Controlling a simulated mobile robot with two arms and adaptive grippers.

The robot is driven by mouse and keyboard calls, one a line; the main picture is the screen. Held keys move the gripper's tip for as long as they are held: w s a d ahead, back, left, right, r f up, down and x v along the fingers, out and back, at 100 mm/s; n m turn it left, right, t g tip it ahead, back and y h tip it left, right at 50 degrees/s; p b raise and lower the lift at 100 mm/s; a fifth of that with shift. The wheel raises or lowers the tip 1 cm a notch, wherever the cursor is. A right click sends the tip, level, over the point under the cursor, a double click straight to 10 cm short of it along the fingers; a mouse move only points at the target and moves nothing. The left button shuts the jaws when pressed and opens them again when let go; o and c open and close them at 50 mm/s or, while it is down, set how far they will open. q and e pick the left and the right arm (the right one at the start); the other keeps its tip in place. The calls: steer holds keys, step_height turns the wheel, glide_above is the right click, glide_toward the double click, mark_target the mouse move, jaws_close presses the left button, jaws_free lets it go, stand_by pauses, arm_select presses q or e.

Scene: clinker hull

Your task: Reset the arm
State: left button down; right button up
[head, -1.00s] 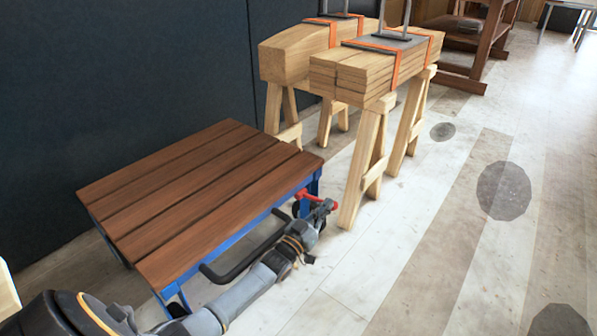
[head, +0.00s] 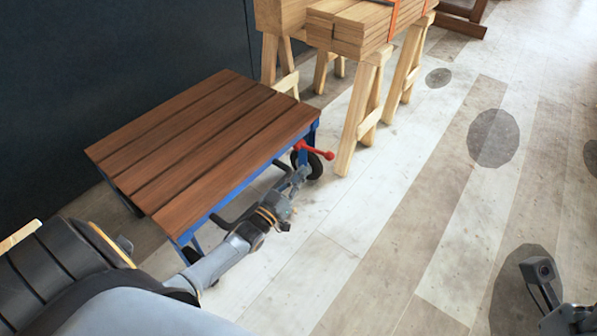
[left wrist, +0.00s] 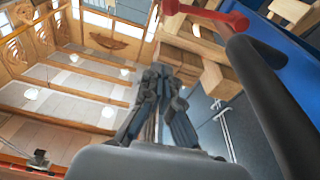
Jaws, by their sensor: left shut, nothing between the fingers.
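My left arm reaches from the lower left of the head view along the near side of a low cart. Its left gripper (head: 299,174) is shut and empty, beside the cart's red-knobbed lever (head: 315,150); I cannot tell whether they touch. In the left wrist view the closed dark fingers (left wrist: 165,76) point away with nothing between them. The red lever (left wrist: 205,14) shows at the top there. A dark, jointed part of my right arm (head: 540,280) shows at the lower right of the head view; its finger state is unclear.
The cart has a brown slatted top (head: 205,145), a blue frame and a black handle, which shows close by in the left wrist view (left wrist: 268,95). Wooden trestles (head: 362,110) carrying strapped planks (head: 362,25) stand behind it. The plank floor to the right is open.

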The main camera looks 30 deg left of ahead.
arm_select(q)
steer(key=shift+s, duration=0.3)
stand_by(0.4)
